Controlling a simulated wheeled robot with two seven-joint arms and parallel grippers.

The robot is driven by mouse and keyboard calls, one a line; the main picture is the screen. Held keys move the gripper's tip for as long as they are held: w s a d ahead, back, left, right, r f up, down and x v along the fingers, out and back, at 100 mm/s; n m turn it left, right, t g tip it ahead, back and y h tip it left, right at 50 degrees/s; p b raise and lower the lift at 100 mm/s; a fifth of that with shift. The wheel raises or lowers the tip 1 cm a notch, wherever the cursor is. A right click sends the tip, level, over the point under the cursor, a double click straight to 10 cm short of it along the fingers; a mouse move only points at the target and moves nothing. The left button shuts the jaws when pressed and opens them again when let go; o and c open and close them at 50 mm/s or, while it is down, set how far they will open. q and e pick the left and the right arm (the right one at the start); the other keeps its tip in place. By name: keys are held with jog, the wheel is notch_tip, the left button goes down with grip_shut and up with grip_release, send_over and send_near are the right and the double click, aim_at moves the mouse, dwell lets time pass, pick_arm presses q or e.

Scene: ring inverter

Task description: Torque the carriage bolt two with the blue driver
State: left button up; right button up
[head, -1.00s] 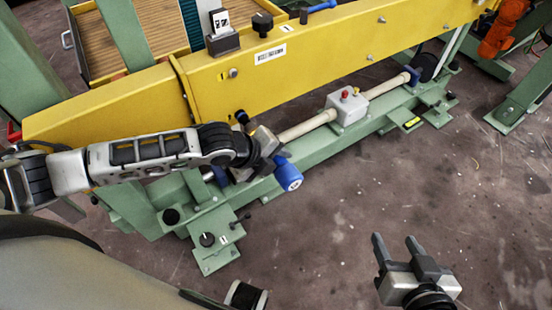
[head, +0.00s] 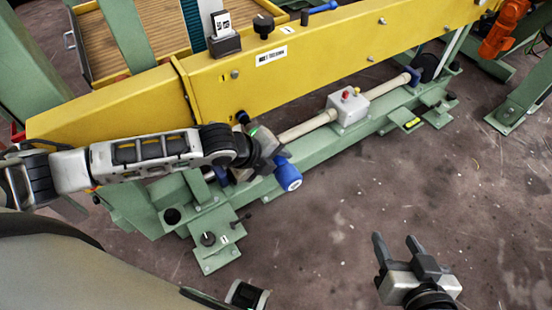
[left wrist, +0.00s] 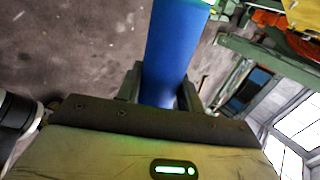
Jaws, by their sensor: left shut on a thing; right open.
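My left gripper (head: 274,166) is shut on the blue driver (head: 288,177), just in front of the lower edge of the yellow beam (head: 320,50). The driver's round blue end, with a pale centre, points toward the camera. In the left wrist view the blue driver (left wrist: 175,45) stands between the fingers. A dark blue part (head: 242,117) shows beyond the gripper, close to the beam; I cannot tell whether it belongs to the driver. Several bolt heads show on the beam, one (head: 234,74) near its left joint. I cannot tell which is carriage bolt two. My right gripper (head: 396,243) is open and empty above the floor.
A green base frame (head: 300,150) runs below the beam, carrying a pale rod and a white box (head: 348,106) with a red button. A black knob (head: 263,24) and a card holder (head: 224,42) stand on the beam.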

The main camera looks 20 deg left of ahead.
aim_at(284, 175)
pick_arm(q)
jog(key=shift+w+a+r, duration=0.15)
jog(key=shift+w+r, duration=0.05)
jog(key=shift+s+d+p, duration=0.45)
jog(key=shift+d+p, duration=0.05)
jog(key=shift+d, duration=0.1)
jog(key=shift+s+d+p, duration=0.75)
jog(key=shift+s+d, duration=0.45)
jog(key=shift+d, duration=0.3)
